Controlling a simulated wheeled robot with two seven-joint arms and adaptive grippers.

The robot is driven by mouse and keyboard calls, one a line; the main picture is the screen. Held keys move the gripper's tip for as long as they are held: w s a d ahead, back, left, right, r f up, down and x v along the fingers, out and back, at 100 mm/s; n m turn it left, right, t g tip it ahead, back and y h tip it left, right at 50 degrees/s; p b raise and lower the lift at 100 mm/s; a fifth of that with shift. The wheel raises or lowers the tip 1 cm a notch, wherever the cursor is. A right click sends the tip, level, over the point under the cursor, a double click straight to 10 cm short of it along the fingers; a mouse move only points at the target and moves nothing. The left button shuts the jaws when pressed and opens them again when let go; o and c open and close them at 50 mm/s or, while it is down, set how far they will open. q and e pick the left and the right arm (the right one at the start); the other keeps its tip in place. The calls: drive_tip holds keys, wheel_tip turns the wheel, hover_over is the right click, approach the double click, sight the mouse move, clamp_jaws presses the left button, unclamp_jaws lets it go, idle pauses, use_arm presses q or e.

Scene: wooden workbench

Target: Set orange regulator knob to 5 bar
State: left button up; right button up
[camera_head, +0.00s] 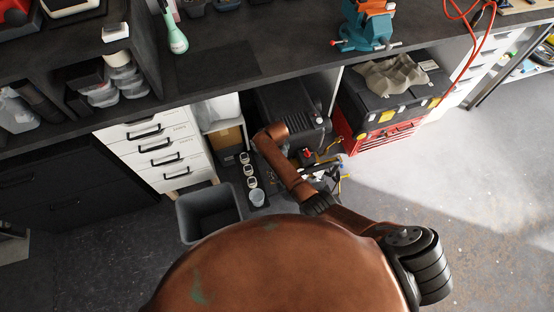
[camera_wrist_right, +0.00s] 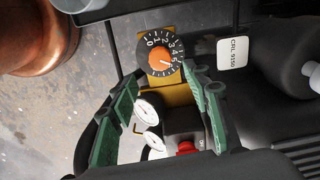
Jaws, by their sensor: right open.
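The orange regulator knob (camera_wrist_right: 160,61) shows in the right wrist view at the centre of a round black dial with white numbers, on a yellow block. Its exact setting is too small to read surely. My right gripper (camera_wrist_right: 159,77) has two green fingers spread apart, one on each side of the dial's lower part. I cannot tell whether either finger touches it. Two white gauges (camera_wrist_right: 147,111) and a red button (camera_wrist_right: 185,147) lie between the fingers. In the head view, my right arm reaches below the bench beside the black compressor (camera_head: 284,101). My left gripper is out of view.
The dark workbench (camera_head: 215,62) overhangs the compressor. White drawers (camera_head: 157,151) and a grey bin (camera_head: 209,213) stand left of my arm. A red toolbox (camera_head: 381,137) stands to its right. Floor at the right is clear.

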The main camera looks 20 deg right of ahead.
drive_tip(key=shift+d+r, duration=0.1)
drive_tip(key=shift+r, duration=1.75)
drive_tip(key=shift+s, duration=0.15)
